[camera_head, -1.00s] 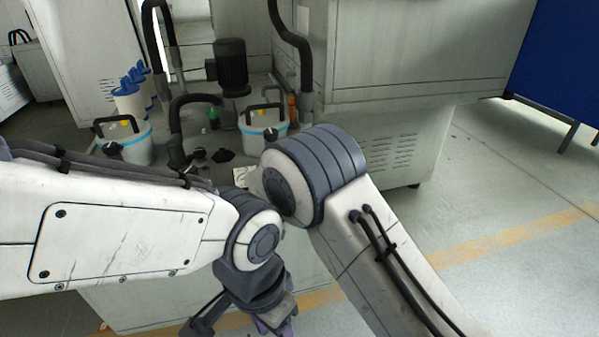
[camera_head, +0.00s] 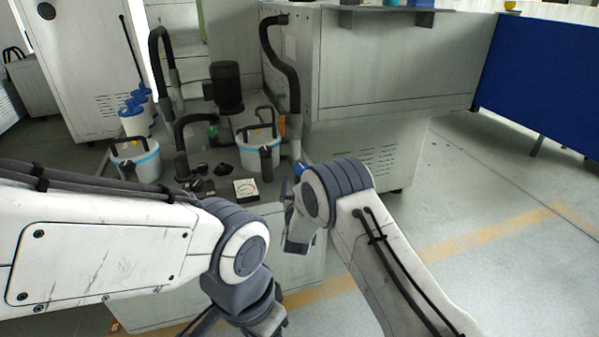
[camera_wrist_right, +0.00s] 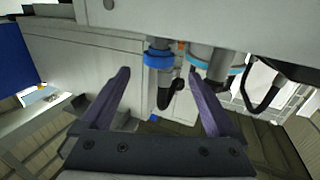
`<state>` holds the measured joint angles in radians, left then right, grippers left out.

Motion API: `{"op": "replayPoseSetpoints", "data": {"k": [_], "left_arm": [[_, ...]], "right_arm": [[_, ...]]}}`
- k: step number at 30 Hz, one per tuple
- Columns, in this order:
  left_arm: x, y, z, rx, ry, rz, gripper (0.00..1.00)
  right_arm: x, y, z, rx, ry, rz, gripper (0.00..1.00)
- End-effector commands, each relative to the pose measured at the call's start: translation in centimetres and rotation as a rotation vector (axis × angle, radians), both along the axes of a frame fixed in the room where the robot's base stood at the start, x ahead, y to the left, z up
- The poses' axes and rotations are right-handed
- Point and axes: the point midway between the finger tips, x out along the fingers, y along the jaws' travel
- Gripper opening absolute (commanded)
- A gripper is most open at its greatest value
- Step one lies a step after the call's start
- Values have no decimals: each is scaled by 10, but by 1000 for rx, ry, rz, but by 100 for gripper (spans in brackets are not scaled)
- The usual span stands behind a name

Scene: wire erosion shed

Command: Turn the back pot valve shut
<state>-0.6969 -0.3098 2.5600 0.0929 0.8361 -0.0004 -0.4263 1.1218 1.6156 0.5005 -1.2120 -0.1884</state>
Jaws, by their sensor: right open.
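Two white pots with light blue bands and black handles stand on the bench in the head view: one at the left (camera_head: 136,160), one farther back at the right (camera_head: 256,145). A small blue part (camera_head: 301,168), perhaps the back pot valve, shows beside my right wrist. In the right wrist view a ribbed blue collar (camera_wrist_right: 158,58) lies ahead, between the fingertips in the picture. My right gripper (camera_wrist_right: 158,72) is open with nothing between its fingers; in the head view the wrist mostly hides it.
A black motor (camera_head: 227,85) and several black hoses stand on the bench around the pots. A large grey cabinet (camera_head: 385,65) stands behind at the right. Open floor (camera_head: 500,220) lies to the right.

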Motion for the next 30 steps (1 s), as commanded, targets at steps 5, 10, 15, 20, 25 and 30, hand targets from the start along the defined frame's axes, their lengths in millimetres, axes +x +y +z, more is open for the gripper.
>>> {"op": "replayPoseSetpoints", "data": {"k": [5,10,15,20,25,30], "left_arm": [[0,0,-7,0,0,0,50],[0,0,-10,0,0,0,50],[0,0,-11,0,0,0,50],[0,0,-11,0,0,0,50],[0,0,-11,0,0,0,50],[0,0,-11,0,0,0,50]], "right_arm": [[34,-4,-2,0,-2,-5,94],[57,-4,-2,-1,-1,-4,94],[68,-3,0,-1,0,-1,94],[71,-2,0,-2,1,0,94],[71,-1,0,-2,1,1,94],[70,-1,0,-2,0,1,29]]}}
